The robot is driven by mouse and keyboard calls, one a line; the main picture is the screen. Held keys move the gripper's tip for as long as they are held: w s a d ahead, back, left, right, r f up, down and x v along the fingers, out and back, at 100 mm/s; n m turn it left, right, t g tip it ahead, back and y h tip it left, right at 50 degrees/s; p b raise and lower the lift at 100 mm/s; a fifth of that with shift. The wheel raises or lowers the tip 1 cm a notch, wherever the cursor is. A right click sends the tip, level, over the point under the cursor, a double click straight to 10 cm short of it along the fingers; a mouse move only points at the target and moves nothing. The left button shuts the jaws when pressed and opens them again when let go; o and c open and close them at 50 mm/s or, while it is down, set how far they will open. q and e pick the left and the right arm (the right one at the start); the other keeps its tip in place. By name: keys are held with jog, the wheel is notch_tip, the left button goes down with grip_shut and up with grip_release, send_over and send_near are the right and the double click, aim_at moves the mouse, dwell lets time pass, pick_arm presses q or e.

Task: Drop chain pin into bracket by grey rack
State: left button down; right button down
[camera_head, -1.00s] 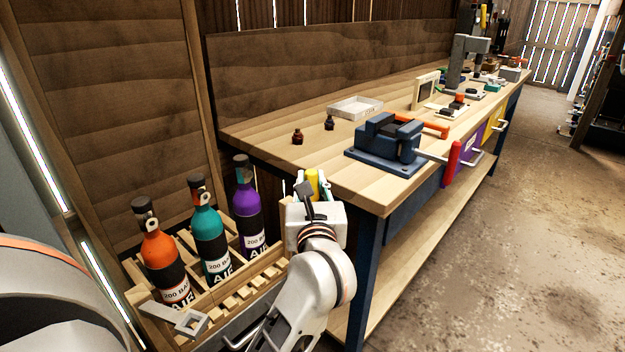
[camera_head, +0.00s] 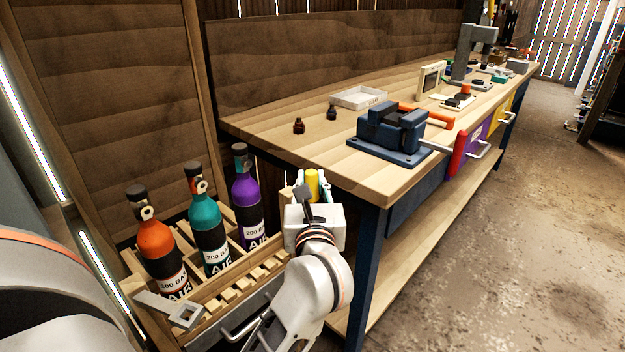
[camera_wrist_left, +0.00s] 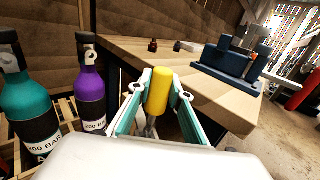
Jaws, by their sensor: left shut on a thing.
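My left gripper (camera_head: 313,186) is shut on a yellow-handled pin (camera_head: 312,182), which stands roughly upright between the fingers. The left wrist view shows the yellow handle (camera_wrist_left: 158,90) between the two teal-lined fingers, with a grey shank below it, partly hidden. A flat grey bracket (camera_head: 160,303) with a square opening sticks out at the near left corner of the bottle rack (camera_head: 232,300), which has wooden slats and a grey front. The gripper is to the right of the rack, apart from the bracket, near the workbench corner. My right gripper is not in view.
Orange (camera_head: 157,240), teal (camera_head: 205,220) and purple (camera_head: 246,196) bottles stand in the rack. The workbench (camera_head: 290,150) is close to the right of the gripper, with a blue vise (camera_head: 392,132) and a white tray (camera_head: 358,98) on it. The floor at right is clear.

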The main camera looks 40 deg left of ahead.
aim_at(311, 200)
pick_arm(q)
jog(key=shift+f, duration=0.55)
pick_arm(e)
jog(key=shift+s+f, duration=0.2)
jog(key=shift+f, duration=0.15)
pick_arm(q)
jog(key=shift+f+b, duration=0.45)
jog(key=shift+b, duration=0.05)
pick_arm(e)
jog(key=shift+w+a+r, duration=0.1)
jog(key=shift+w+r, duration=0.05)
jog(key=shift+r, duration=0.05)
pick_arm(q)
jog(key=shift+f, duration=0.45)
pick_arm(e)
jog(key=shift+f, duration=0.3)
pick_arm(q)
jog(key=shift+b, duration=0.3)
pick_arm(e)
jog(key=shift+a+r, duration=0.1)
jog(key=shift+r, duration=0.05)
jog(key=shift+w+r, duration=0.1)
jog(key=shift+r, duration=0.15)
pick_arm(q)
jog(key=shift+f, duration=0.1)
jog(key=shift+f, duration=0.1)
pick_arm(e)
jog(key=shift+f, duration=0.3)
